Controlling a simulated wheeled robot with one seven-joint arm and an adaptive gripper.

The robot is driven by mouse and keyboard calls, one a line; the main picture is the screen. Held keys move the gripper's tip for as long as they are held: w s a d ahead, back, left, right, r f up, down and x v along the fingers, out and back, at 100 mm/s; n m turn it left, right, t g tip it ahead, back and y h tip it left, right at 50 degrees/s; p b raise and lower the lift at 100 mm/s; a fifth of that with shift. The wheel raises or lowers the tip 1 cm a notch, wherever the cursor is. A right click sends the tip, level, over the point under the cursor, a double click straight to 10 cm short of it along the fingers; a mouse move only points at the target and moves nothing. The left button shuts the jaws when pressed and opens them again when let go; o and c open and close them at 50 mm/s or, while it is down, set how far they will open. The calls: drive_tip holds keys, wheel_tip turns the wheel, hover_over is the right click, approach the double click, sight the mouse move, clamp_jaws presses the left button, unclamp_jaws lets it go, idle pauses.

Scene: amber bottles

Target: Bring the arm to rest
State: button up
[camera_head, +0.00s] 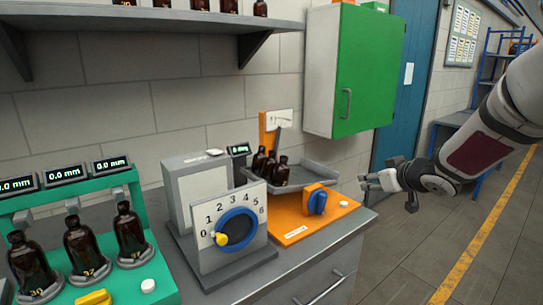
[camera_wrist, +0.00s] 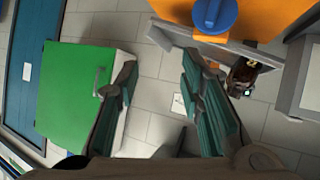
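My gripper (camera_head: 368,182) is in the air at the right of the bench, just past the right edge of the orange station. Its fingers point left in the head view. In the wrist view my gripper (camera_wrist: 158,72) shows two teal-padded fingers spread apart, with only wall and background between them. Nothing is held. My arm reaches in from the right edge of the head view.
An orange station (camera_head: 309,220) with a blue knob (camera_head: 316,202) and a grey tray (camera_head: 318,177) of amber bottles stands nearest my gripper. A green cabinet (camera_head: 357,72) hangs above. A grey dial box (camera_head: 230,245) and green gauge stand (camera_head: 160,272) are further left. Open floor lies right.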

drive_tip(key=s+r+m+g+h, duration=0.2)
drive_tip(key=s+r+m+h, duration=0.35)
drive_tip(key=s, duration=1.05)
drive_tip(key=s+a+f+g+y, duration=0.1)
drive_tip(key=s+a+g, duration=0.2)
drive_tip(key=s, duration=1)
drive_tip(key=s+a+f+n+g+y+p, duration=0.1)
drive_tip(key=s+a, duration=0.5)
drive_tip(key=s, duration=0.7)
drive_tip(key=shift+s+a+f+g+y, duration=0.25)
drive_tip(key=shift+s+g+y, duration=0.1)
drive_tip(key=shift+g+y, duration=0.45)
